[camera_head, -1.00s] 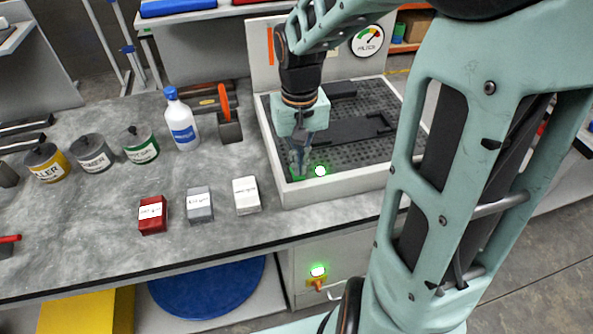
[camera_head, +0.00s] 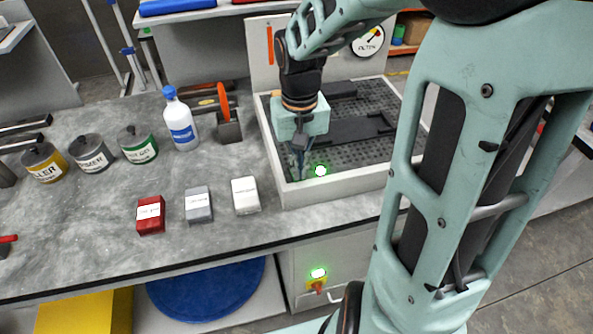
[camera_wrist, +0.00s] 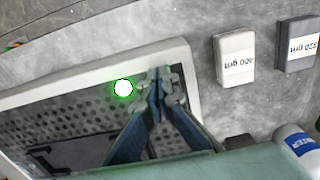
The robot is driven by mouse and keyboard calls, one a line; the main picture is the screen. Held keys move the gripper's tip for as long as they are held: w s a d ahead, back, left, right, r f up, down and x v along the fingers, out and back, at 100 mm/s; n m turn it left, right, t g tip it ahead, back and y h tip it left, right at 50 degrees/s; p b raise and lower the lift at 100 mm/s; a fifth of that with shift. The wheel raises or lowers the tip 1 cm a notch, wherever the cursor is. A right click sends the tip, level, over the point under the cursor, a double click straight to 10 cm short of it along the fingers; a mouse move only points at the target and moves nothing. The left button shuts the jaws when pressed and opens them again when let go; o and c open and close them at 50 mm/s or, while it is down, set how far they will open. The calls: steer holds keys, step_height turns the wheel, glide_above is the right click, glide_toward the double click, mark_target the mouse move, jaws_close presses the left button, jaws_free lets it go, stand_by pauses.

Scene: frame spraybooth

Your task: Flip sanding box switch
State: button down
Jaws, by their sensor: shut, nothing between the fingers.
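The sanding box (camera_head: 343,190) is a pale, shallow-walled frame around a dark perforated bed, on the right of the bench. A bright green lamp (camera_head: 320,170) glows in its near left corner and also shows in the wrist view (camera_wrist: 123,88). My gripper (camera_head: 298,176) points down into that corner, just left of the lamp. In the wrist view its fingertips (camera_wrist: 159,74) are together, close to the box wall, with nothing seen between them. No switch lever shows clearly in the corner; the fingers may hide it. I cannot tell whether they touch anything.
Red (camera_head: 150,215), grey (camera_head: 198,205) and white (camera_head: 245,195) grit blocks stand left of the box. A white bottle (camera_head: 180,122) and several cans stand behind. A gauge (camera_head: 367,40) is on the back panel. A green-lit yellow-and-red switch (camera_head: 317,284) is on the cabinet front.

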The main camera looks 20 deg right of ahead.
steer(key=shift+f, duration=0.15)
step_height(320, 180, up, 7)
steer(key=p, duration=0.5)
steer(key=shift+p, duration=0.4)
stand_by(0.4)
